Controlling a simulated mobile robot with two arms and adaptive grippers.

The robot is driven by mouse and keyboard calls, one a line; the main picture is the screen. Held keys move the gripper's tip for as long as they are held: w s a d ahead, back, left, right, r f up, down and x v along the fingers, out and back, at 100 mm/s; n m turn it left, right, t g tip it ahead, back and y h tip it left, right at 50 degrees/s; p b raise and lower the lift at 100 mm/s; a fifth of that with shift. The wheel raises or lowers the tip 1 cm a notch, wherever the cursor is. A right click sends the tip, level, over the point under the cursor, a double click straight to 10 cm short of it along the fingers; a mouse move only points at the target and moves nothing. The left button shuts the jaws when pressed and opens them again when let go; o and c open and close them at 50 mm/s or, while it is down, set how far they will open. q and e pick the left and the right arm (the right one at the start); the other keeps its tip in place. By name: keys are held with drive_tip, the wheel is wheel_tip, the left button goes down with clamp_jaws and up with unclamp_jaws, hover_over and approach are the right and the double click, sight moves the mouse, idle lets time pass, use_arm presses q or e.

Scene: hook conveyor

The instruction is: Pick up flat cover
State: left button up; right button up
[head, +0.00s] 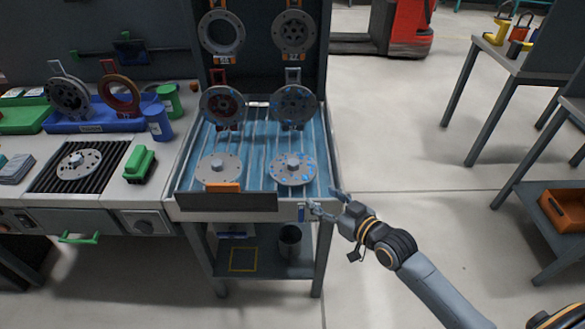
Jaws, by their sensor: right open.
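Two flat round covers lie at the front of the blue-lined rack tray (255,150). The left one is a plain grey disc (232,172) with a raised middle. The right one is a grey disc with blue patches (293,180). I cannot tell which of them the task calls the flat cover. My right gripper (326,201) is open and empty by the tray's front right corner, just right of and below the blue-patched disc, apart from it. My left gripper is not in view.
Wheel-like discs hang on the rack behind, including a red-centred one (222,104) and a blue-spotted one (295,104). A dark panel (226,202) lines the tray's front. The left bench holds a disc on a black grate (48,179) and a green block (140,163).

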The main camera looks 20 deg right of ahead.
drive_tip(key=w+d+r, duration=0.1)
drive_tip(key=w, duration=0.1)
drive_tip(key=t, duration=0.1)
approach(297, 166)
drive_tip(key=x, duration=0.3)
drive_tip(key=shift+w+f, duration=0.2)
drive_tip(key=shift+x, duration=3.1)
drive_tip(key=shift+s+a, duration=0.1)
drive_tip(key=shift+r, duration=0.1)
clamp_jaws()
drive_tip(key=shift+r, duration=0.1)
